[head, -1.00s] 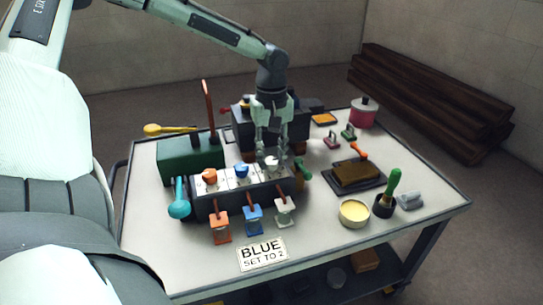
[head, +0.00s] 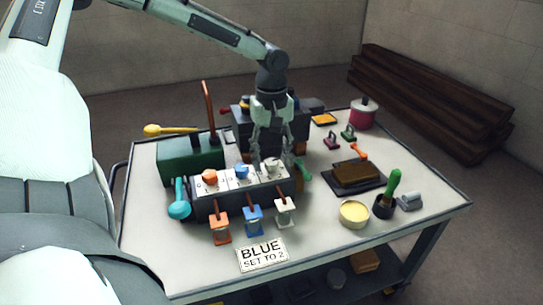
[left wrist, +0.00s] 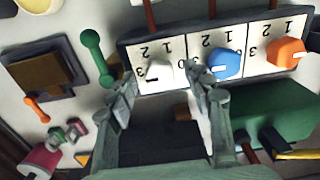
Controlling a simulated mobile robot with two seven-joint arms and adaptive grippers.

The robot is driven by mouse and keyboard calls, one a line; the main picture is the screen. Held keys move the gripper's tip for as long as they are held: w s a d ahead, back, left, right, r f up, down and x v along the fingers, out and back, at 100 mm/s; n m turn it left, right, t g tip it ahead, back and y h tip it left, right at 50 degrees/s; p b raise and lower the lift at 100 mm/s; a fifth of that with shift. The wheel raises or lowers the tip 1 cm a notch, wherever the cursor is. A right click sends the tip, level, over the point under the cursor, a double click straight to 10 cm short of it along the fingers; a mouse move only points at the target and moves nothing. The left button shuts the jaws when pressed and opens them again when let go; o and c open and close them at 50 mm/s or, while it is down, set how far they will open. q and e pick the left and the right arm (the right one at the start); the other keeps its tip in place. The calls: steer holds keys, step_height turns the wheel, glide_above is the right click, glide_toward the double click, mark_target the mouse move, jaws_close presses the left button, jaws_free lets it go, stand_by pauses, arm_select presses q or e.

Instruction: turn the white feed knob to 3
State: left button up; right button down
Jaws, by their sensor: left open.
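The white feed knob (head: 272,166) is on the right end of the white dial panel on the dark box. In the left wrist view the white knob (left wrist: 160,72) sits among printed digits, and its dark mark lies on the side of the 3. My left gripper (head: 272,160) points down over the knob. It is open, with a finger on either side of the knob; I cannot tell whether they touch it. In the left wrist view my left gripper (left wrist: 163,85) has its fingers spread, one close to the blue knob (left wrist: 226,65). My right gripper is not in view.
The blue knob (head: 242,171) and orange knob (head: 209,176) share the panel. Orange, blue and white levers stand in front. A green handle (head: 303,172) is close right of the gripper.

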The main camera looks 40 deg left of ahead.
mark_target(272, 161)
arm_select(q)
steer(key=shift+r, duration=0.1)
step_height(272, 161, up, 12)
stand_by(0.4)
stand_by(0.5)
